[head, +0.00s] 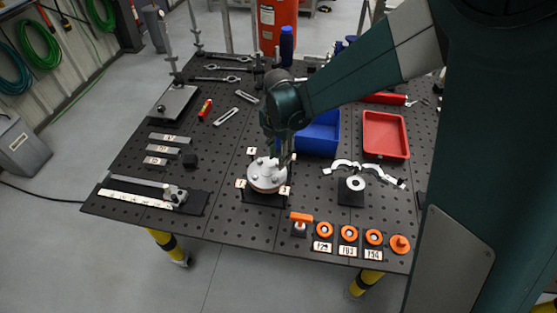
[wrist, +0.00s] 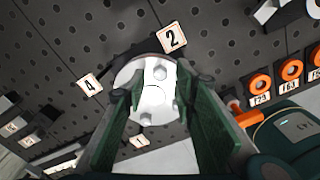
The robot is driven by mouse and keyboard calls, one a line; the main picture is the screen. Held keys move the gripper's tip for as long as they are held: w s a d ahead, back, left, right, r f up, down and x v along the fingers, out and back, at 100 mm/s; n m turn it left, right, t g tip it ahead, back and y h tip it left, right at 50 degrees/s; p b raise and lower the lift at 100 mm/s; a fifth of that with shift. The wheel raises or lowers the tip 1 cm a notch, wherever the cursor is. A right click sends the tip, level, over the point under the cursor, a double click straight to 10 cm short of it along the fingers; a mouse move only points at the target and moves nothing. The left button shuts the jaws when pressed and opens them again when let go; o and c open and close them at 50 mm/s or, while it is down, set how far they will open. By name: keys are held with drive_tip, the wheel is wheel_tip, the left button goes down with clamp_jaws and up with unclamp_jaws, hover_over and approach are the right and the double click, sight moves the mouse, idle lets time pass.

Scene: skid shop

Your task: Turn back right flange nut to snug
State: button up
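The round pale flange (head: 267,178) sits on a dark base plate on the perforated table, with numbered tags around it. Its lower rim looks orange-brown in the head view. The wrist view shows its white top (wrist: 153,95) with a centre hole and a few nuts, one being a nut (wrist: 160,73) near the tag marked 2. My gripper (head: 282,160) points down over the flange's back right side in the head view and hides that part. In the wrist view its green fingers (wrist: 160,88) are apart with the flange top between them. I cannot tell whether they touch a nut.
A blue bin (head: 319,134) and a red tray (head: 385,135) stand behind and to the right. A silver ring on a black block (head: 352,190) is right of the flange. Orange knobs (head: 349,234) line the front edge. Several wrenches (head: 222,68) lie at the back.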

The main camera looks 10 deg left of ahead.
drive_tip(key=shift+f, duration=1.1)
drive_tip(key=shift+c, duration=0.2)
drive_tip(key=c, duration=0.8)
